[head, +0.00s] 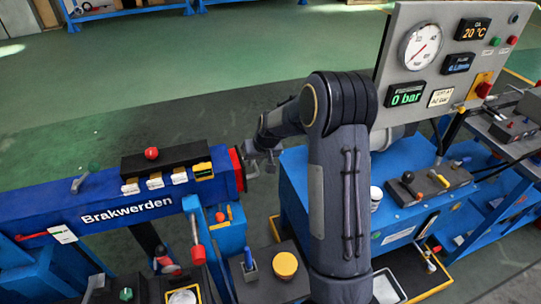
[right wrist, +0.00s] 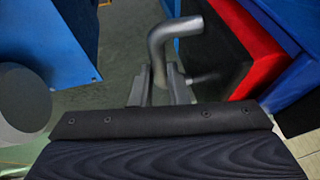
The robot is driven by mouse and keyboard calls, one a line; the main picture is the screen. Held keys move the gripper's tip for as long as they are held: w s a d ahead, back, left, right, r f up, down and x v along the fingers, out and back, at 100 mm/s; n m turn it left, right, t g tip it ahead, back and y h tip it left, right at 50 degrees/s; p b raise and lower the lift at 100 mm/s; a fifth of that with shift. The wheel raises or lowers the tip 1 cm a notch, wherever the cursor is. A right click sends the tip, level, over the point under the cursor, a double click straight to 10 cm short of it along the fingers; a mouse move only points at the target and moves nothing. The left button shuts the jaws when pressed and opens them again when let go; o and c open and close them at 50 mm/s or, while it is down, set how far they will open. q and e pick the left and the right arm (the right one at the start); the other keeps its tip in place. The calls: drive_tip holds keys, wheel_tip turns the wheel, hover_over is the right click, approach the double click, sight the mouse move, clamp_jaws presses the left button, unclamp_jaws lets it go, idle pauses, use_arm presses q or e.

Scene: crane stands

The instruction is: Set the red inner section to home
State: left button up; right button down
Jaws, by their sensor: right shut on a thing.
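The red inner section (head: 237,169) shows as a short red band at the right end of the blue crane beam (head: 60,207) marked Brakwerden. In the right wrist view the red section (right wrist: 258,42) has a dark end face, with blue beam to its right. A grey bent handle (right wrist: 160,45) stands out by that face, on a thin rod. My right gripper (head: 258,163) is at the beam's red end, partly hidden by my own arm. In the right wrist view its fingers (right wrist: 160,82) are shut on the handle. My left gripper is not in view.
A panel (head: 440,60) with a gauge and a display reading 0 bar stands at the right. A blue bench (head: 400,215) with control boxes is below it. A red-gripped lever (head: 197,250) and a yellow knob (head: 286,265) are in front. Green floor lies open behind the beam.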

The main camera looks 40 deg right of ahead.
drive_tip(key=shift+a+f, duration=0.1)
drive_tip(key=shift+a, duration=0.35)
drive_tip(key=c, duration=1.4)
unclamp_jaws()
drive_tip(key=shift+w, duration=0.1)
drive_tip(key=shift+d, duration=0.1)
drive_tip(key=shift+d+r, duration=0.1)
drive_tip(key=shift+r, duration=0.15)
drive_tip(key=v, duration=0.7)
drive_tip(key=shift+s+r, duration=0.15)
drive_tip(key=shift+s, duration=0.1)
